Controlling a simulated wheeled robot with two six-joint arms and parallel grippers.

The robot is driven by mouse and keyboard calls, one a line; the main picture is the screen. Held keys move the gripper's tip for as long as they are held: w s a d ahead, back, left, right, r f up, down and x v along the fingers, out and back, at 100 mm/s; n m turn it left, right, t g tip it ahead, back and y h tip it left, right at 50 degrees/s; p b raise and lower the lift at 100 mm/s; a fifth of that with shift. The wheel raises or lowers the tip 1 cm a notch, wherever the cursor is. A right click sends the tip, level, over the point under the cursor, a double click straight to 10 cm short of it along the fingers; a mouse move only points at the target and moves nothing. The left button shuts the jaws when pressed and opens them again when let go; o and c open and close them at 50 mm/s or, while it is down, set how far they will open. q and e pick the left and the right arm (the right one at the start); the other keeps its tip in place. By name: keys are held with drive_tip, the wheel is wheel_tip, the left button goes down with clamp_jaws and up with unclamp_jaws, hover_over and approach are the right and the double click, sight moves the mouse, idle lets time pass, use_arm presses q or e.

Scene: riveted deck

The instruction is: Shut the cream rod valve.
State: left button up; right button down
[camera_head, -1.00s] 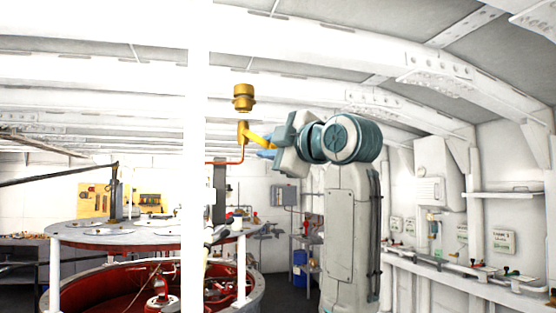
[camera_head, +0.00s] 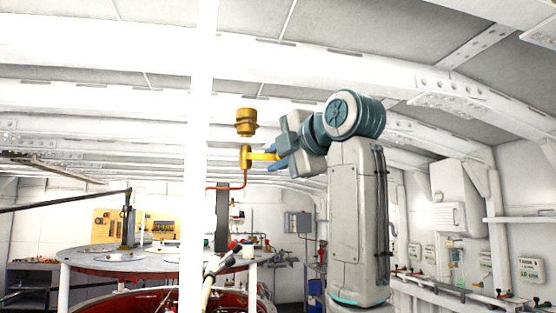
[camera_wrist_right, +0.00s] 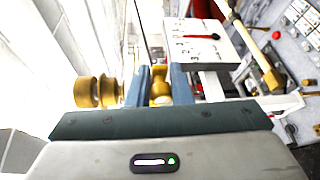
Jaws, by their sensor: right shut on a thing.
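A yellow valve body (camera_head: 246,157) stands on a thin copper pipe, below a gold cylinder (camera_head: 246,122). A yellow lever (camera_head: 262,156) runs right from the body, nearly level. My right gripper (camera_head: 280,158) is at the lever's outer end, shut on it. In the right wrist view the blue fingers of the gripper (camera_wrist_right: 161,88) have a yellow piece (camera_wrist_right: 160,92) between them, and gold rings (camera_wrist_right: 95,92) show to the left. A cream rod (camera_wrist_right: 250,47) lies beyond, right of the fingers; whether it belongs to the valve I cannot tell. My left gripper is not in view.
A white post (camera_head: 200,150) stands left of the valve. A round grey-topped, red-sided table (camera_head: 100,262) is below left. A wall ledge with fittings (camera_head: 450,288) runs along the right. White ceiling beams pass overhead.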

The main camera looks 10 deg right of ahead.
drive_tip(key=shift+w+f, duration=0.1)
drive_tip(key=shift+f, duration=0.15)
drive_tip(key=c, duration=1.3)
unclamp_jaws()
drive_tip(key=shift+a, duration=0.1)
drive_tip(key=shift+c, duration=0.2)
drive_tip(key=shift+a+r, duration=0.1)
drive_tip(key=shift+r, duration=0.05)
